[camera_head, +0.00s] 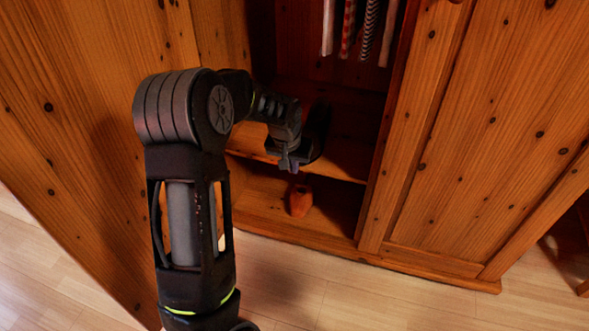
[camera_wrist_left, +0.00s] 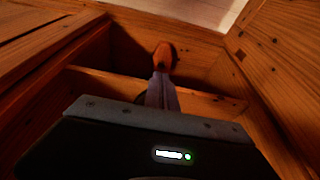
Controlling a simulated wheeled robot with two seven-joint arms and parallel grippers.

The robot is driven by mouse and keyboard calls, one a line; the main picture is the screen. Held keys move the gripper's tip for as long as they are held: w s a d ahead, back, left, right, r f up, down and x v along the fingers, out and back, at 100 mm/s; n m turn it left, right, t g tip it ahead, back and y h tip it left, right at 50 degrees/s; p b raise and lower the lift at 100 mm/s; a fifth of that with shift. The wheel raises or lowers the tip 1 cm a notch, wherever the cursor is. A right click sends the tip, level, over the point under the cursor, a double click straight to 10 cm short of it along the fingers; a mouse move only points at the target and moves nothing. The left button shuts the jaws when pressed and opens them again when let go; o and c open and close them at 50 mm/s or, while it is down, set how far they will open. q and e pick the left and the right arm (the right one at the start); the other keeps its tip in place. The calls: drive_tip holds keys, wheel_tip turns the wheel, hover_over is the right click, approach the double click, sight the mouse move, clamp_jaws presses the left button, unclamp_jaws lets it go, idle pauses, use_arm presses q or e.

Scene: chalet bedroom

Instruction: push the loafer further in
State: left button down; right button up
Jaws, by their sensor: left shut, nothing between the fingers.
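The loafer (camera_head: 301,200) is orange-brown and sits on the wardrobe's lower floor, below the shelf and near the front edge. It also shows in the wrist view (camera_wrist_left: 165,54), just past my fingertips. My left gripper (camera_head: 291,165) is inside the wardrobe opening at about shelf height, pointing down, shut and empty. In the wrist view its closed fingers (camera_wrist_left: 162,92) line up with the loafer and cover part of it. I cannot tell whether they touch it. My right gripper is not in view.
The wooden shelf (camera_head: 340,162) crosses the wardrobe just above the loafer. Striped clothes (camera_head: 358,30) hang above. A wooden door panel (camera_head: 70,130) stands at left, and a closed panel (camera_head: 490,150) at right. The light plank floor (camera_head: 370,305) in front is clear.

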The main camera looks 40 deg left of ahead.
use_arm(q)
drive_tip(key=v, duration=0.2)
drive_tip(key=shift+r, duration=0.25)
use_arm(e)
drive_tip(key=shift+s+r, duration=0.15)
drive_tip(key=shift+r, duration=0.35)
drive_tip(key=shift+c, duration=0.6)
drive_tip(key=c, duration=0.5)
use_arm(q)
drive_tip(key=s+d+f+m+g+h, duration=0.15)
drive_tip(key=s+d+f, duration=0.25)
drive_tip(key=d+f, duration=0.5)
drive_tip(key=s+d+f+t+h, duration=0.1)
drive_tip(key=s+d+f+h, duration=0.15)
drive_tip(key=d+f, duration=0.6)
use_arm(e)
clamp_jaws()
use_arm(q)
drive_tip(key=s+d+f, duration=0.3)
drive_tip(key=s+d, duration=0.4)
drive_tip(key=s, duration=0.1)
drive_tip(key=s+d+f+g, duration=0.1)
drive_tip(key=s+d+f, duration=0.2)
drive_tip(key=s+d, duration=0.4)
drive_tip(key=shift+s+d+f+h, duration=0.35)
drive_tip(key=shift+s+f+h, duration=0.05)
drive_tip(key=shift+s, duration=0.55)
